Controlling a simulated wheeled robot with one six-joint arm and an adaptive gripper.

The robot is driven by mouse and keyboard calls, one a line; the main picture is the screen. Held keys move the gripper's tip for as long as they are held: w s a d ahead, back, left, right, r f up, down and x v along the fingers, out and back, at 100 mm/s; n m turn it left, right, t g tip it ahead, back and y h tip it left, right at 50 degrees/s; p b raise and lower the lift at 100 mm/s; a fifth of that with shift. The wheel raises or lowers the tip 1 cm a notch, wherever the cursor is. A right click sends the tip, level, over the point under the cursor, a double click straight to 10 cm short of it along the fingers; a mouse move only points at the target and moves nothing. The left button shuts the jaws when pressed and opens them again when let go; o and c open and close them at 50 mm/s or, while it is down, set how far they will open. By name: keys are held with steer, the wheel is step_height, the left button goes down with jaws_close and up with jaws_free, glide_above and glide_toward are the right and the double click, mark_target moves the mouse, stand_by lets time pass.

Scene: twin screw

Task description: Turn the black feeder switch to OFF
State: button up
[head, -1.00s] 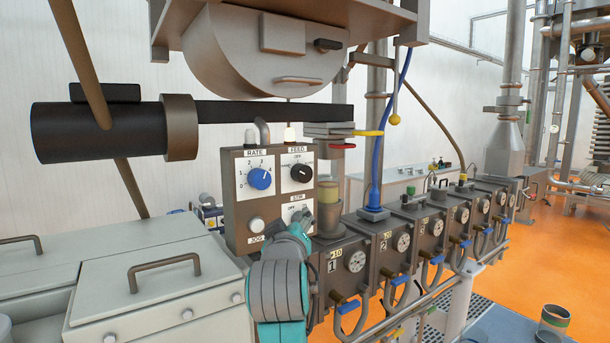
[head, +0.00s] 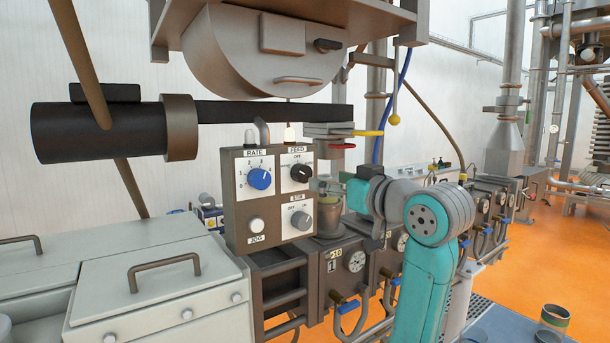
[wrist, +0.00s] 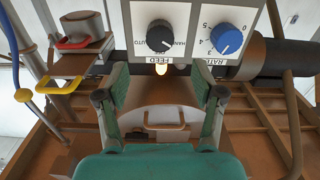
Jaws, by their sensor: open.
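The black feeder switch (head: 301,173) is a round knob under the FEED label, at the upper right of the brown control box (head: 232,200). OFF is printed above it in the head view. The switch also shows in the wrist view (wrist: 160,34), upside down, with HAND and AUTO lettering beside it. I cannot tell its exact pointer setting. My gripper (head: 318,186) is just right of the box in the head view. In the wrist view my gripper (wrist: 161,85) is open and empty, its green-padded fingers spread below the switch, apart from it.
The blue RATE knob (head: 260,178) sits left of the switch, and the grey STIR knob (head: 301,220) below it. A white JOG button (head: 257,225) is lower left. A black motor (head: 95,130) is behind.

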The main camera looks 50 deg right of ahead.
mark_target(305, 174)
steer(key=x, duration=0.9)
steer(key=shift+w+d+f, duration=0.1)
steer(key=shift+w, duration=0.25)
steer(key=shift+c, duration=0.3)
steer(key=c, duration=1.1)
